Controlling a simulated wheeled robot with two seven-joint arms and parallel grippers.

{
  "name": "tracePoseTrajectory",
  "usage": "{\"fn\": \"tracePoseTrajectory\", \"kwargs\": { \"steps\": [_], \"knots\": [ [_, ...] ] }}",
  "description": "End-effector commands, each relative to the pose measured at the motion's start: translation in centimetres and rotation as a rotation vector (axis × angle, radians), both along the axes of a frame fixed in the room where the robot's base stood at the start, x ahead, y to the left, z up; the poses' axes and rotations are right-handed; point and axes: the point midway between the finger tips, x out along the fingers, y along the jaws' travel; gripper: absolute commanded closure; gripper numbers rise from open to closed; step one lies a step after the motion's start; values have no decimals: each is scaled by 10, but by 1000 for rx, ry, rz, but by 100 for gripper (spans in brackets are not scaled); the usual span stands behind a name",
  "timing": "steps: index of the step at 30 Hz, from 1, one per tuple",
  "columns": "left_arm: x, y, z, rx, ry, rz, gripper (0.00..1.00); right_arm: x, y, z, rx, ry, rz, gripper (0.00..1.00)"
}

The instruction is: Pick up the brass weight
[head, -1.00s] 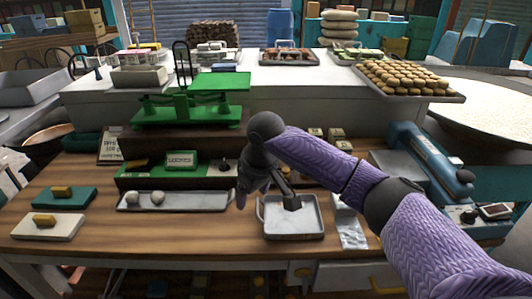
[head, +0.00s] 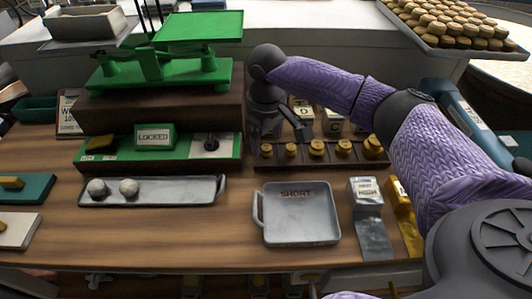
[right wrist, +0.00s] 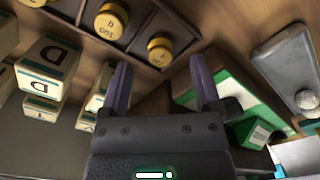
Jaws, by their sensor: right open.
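Several brass weights of differing sizes stand in a row in a dark wooden rack (head: 330,161). They include a small brass weight (head: 291,150), a middle one (head: 316,148) and a large one (head: 373,147) at the right end. My right gripper (head: 258,140) is open and empty at the rack's left end. In the right wrist view its two fingers (right wrist: 160,74) are apart, with one brass weight (right wrist: 160,50) just beyond them and another (right wrist: 111,20) further left. Nothing is between the fingers. My left gripper is out of view.
A green balance (head: 160,68) stands on a dark block at left, above a green "LOCKED" panel (head: 153,136). Lettered cartons (head: 303,112) stand behind the rack. A tray marked "SHORT" (head: 300,215) and a tray with two pale balls (head: 165,190) lie in front.

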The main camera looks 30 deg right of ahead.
Motion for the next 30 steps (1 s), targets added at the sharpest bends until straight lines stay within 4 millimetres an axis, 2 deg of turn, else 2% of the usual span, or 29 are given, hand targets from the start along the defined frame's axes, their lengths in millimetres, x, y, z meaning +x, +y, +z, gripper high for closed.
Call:
{"fn": "tracePoseTrajectory", "kwargs": {
  "steps": [1,3,11,22,30],
  "knots": [
    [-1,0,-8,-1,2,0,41,0,0,-14,-1,3,0,19],
    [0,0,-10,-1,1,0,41,0,0,-22,-1,2,0,19],
    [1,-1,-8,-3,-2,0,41,0,0,-23,-1,-1,1,21],
    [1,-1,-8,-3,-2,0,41,0,0,-23,-1,-1,1,100],
    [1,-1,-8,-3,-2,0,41,0,0,-22,-1,-1,1,100]
  ]
}}
